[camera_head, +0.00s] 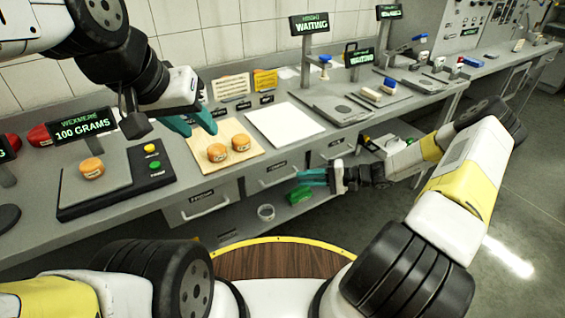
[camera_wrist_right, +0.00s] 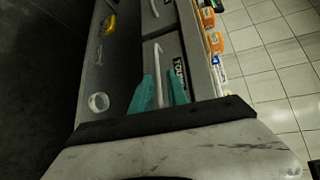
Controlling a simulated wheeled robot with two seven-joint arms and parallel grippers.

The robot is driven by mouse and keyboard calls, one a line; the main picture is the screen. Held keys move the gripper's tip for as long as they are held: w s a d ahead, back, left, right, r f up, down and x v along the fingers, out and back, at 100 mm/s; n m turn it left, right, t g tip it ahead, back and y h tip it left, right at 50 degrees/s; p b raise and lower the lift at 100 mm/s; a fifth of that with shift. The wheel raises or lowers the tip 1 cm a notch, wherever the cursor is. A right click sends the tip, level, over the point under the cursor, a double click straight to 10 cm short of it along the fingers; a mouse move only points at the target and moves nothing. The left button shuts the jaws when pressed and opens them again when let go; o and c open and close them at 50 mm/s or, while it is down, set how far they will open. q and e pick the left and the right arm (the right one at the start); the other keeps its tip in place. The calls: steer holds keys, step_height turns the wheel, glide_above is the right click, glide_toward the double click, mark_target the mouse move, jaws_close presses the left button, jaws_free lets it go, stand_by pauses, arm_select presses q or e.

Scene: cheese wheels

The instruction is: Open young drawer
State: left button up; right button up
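The young drawer (camera_wrist_right: 168,90), its label partly readable as "YOUN", shows in the right wrist view with a pale bar handle (camera_wrist_right: 158,62). In the head view it appears to be the middle drawer (camera_head: 268,171) under the counter, and it looks closed. My right gripper (camera_head: 304,178) points left at the right end of that handle. In the wrist view its teal fingers (camera_wrist_right: 162,90) are apart, one on each side of the handle; contact cannot be told. My left gripper (camera_head: 190,123) is open and empty above the counter, near a wooden board.
The wooden board (camera_head: 208,180) carries two cheese wheels (camera_head: 217,152). Another cheese wheel (camera_head: 92,168) sits on a scale reading 100 grams. A left drawer (camera_head: 195,208) and a right drawer (camera_head: 337,148) flank the middle one. A green object (camera_head: 300,195) and white ring (camera_head: 266,212) lie below.

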mark_target(284, 178)
steer(key=shift+m+t+y, duration=0.3)
steer(key=shift+m+t, duration=0.1)
steer(key=shift+t, duration=0.1)
steer(key=x, duration=0.2)
steer(key=f+x, duration=0.1)
steer(key=x, duration=0.5)
steer(key=shift+w+d+f, duration=0.1)
steer(key=shift+w+f, duration=0.2)
steer(key=shift+w, duration=0.05)
jaws_close()
stand_by(0.7)
